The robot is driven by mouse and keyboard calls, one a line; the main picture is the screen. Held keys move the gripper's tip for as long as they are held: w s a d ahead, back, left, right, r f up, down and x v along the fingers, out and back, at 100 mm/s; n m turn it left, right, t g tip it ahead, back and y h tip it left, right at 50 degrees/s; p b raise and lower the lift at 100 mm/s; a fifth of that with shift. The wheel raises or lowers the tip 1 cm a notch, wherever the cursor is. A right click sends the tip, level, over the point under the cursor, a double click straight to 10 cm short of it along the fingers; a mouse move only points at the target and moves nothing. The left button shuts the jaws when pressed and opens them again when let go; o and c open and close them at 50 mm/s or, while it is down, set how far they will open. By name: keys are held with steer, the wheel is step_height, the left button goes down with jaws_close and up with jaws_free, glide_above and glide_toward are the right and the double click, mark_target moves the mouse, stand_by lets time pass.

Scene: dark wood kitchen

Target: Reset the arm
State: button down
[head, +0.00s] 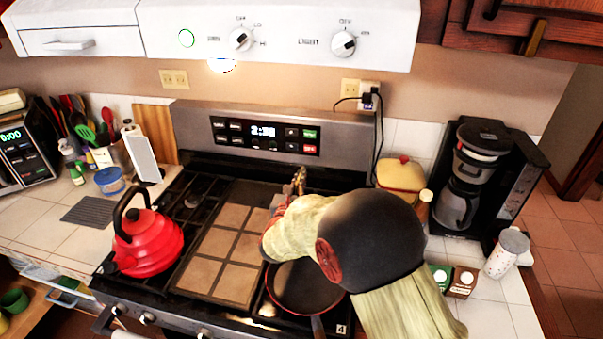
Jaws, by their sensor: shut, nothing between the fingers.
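My arm reaches in from the lower right over the stove (190,195). Its pale yellow links and black joint cover part of the stove's right side. My gripper (299,178) is at the far end of the arm, near the stove's back panel. It looks small and partly hidden by the arm, and its fingers are shut with nothing seen between them. A dark frying pan (300,287) sits on the front right burner, partly under my arm.
A red kettle (146,240) stands on the left burners. A tiled griddle plate (220,250) covers the stove's middle. A black coffee maker (470,185), a patterned cup (507,252) and small cartons (462,281) stand on the right counter. A range hood (280,35) hangs above.

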stand_by(0.7)
steer(key=s+d+f+m+g+h, duration=0.3)
steer(key=s+d+f+m+g, duration=0.1)
steer(key=s+d+m, duration=0.3)
steer(key=s+d+f+m+g+h, duration=0.3)
steer(key=s+d+f+m+g, duration=0.15)
steer(key=s+d+m, duration=0.35)
steer(key=s+d+r+m+g+y, duration=0.1)
steer(key=s+r+m+g+y, duration=0.1)
steer(key=s+m, duration=0.45)
steer(key=s+d+r+m+g+y, duration=0.1)
steer(key=s+d+m+g+y, duration=0.15)
steer(key=s, duration=0.75)
steer(key=s+d+r+m+g+y, duration=0.1)
steer(key=s+r+m+g+y, duration=0.15)
steer(key=s+m, duration=0.4)
steer(key=s+d+r+m+t+y, duration=0.1)
steer(key=s+r+m+t+y, duration=0.1)
steer(key=s+r, duration=0.5)
steer(key=shift+s+r+m+t, duration=0.2)
steer(key=shift+r+m+t, duration=0.5)
steer(key=shift+r, duration=0.2)
steer(key=c, duration=2.6)
jaws_free()
